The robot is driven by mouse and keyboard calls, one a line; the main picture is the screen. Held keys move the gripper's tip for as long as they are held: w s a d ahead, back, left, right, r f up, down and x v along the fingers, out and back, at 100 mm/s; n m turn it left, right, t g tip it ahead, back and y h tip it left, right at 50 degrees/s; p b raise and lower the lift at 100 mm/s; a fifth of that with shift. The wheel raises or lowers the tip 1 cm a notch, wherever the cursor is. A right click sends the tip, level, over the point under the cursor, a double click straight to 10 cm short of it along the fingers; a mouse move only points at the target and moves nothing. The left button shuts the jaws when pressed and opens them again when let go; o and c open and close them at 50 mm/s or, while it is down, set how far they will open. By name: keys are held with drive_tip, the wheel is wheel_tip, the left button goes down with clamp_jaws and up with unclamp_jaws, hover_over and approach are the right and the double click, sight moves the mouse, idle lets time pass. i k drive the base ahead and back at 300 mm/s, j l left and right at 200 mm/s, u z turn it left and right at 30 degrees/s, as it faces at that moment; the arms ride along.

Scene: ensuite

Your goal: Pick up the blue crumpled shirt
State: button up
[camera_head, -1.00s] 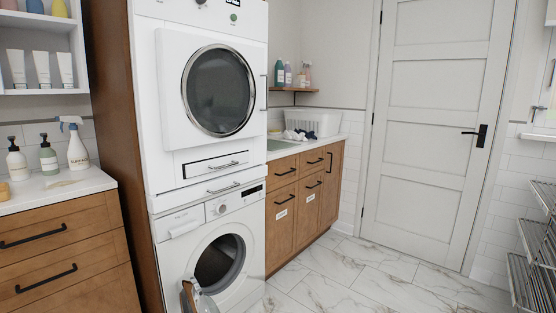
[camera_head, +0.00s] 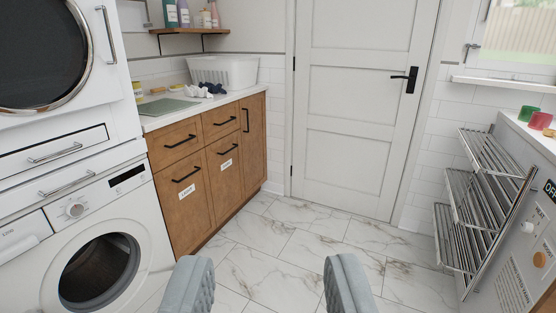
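My gripper (camera_head: 268,283) shows at the bottom of the view, its two grey padded fingers wide apart with only floor between them. On the counter (camera_head: 160,122) at the left back lie small crumpled cloths: a white one (camera_head: 197,91) and a dark navy or blue one (camera_head: 214,88) beside it, just in front of a white basket (camera_head: 224,71). They are small in the picture, so I cannot tell their exact shape or whether the dark one is a shirt. My gripper is well short of the counter and touches nothing.
A washer (camera_head: 95,265) with a dryer (camera_head: 40,60) above it stands at the left. Wooden cabinets (camera_head: 215,165) carry the counter. A closed white door (camera_head: 362,110) is at the back. A metal rack (camera_head: 480,200) stands at the right. The marble floor (camera_head: 310,245) between is clear.

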sight(217, 89)
drive_tip(key=i+l+z, duration=0.25)
drive_tip(key=i, duration=0.25)
drive_tip(key=i+z, duration=0.3)
drive_tip(key=i, duration=0.2)
drive_tip(key=i+j+u, duration=0.15)
drive_tip(key=i+u, duration=0.25)
drive_tip(key=i, duration=0.2)
drive_tip(key=i+u, duration=0.4)
drive_tip(key=i, duration=0.2)
drive_tip(key=i+l+u, duration=0.2)
drive_tip(key=i+u, duration=0.2)
drive_tip(key=i, duration=0.2)
drive_tip(key=i+j+u, duration=0.1)
drive_tip(key=i+u, duration=0.3)
drive_tip(key=i, duration=0.35)
drive_tip(key=i+l+u, duration=0.15)
drive_tip(key=i+u, duration=0.25)
drive_tip(key=i, duration=0.35)
